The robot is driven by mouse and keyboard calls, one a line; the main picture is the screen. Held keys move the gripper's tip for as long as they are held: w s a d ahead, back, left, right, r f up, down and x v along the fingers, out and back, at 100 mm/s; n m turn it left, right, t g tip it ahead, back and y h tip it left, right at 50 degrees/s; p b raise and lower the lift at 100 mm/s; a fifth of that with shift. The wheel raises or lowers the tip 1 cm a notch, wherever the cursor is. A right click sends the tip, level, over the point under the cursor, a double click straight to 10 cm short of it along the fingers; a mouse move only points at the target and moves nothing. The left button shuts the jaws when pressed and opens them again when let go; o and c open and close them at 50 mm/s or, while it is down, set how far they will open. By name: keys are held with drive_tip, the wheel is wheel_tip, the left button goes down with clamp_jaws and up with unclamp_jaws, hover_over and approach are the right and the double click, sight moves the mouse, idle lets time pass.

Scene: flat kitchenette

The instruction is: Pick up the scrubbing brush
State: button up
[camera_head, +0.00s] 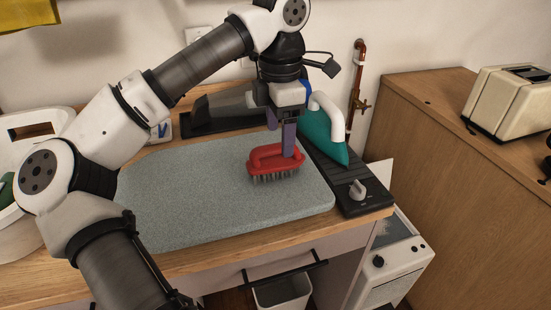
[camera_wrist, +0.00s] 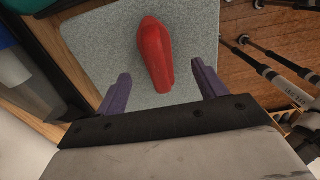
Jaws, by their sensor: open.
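The scrubbing brush (camera_head: 275,163) is red with a raised handle and grey bristles pointing down. It sits on the grey mat (camera_head: 185,200), near the mat's right side. My gripper (camera_head: 282,138) is directly over it in the head view, and one purple finger overlaps the brush's handle there. In the wrist view the brush (camera_wrist: 155,55) lies ahead of and between the two spread purple fingers of my gripper (camera_wrist: 160,90), with gaps on both sides. My gripper is open and empty.
A teal iron (camera_head: 322,135) with a white handle stands right of the brush on a black strip (camera_head: 345,185). A dark object (camera_head: 205,115) lies behind the mat. A white basin (camera_head: 20,215) is at the left. The mat's left and front are clear.

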sight(275, 145)
drive_tip(key=shift+w+a+f+p, duration=0.15)
drive_tip(key=shift+f+p, duration=0.1)
drive_tip(key=shift+f, duration=0.85)
drive_tip(key=shift+s+a+f+p, duration=0.1)
drive_tip(key=shift+f+p, duration=0.1)
drive_tip(key=shift+f, duration=0.95)
drive_tip(key=shift+w+a+f+p, duration=0.15)
drive_tip(key=shift+f+p, duration=0.1)
drive_tip(key=shift+f, duration=0.85)
drive_tip(key=shift+s, duration=0.1)
drive_tip(key=c, duration=1.1)
wheel_tip(275, 145, up, 20)
drive_tip(key=shift+r, duration=0.1)
drive_tip(key=o, duration=0.4)
drive_tip(key=shift+c, duration=1.3)
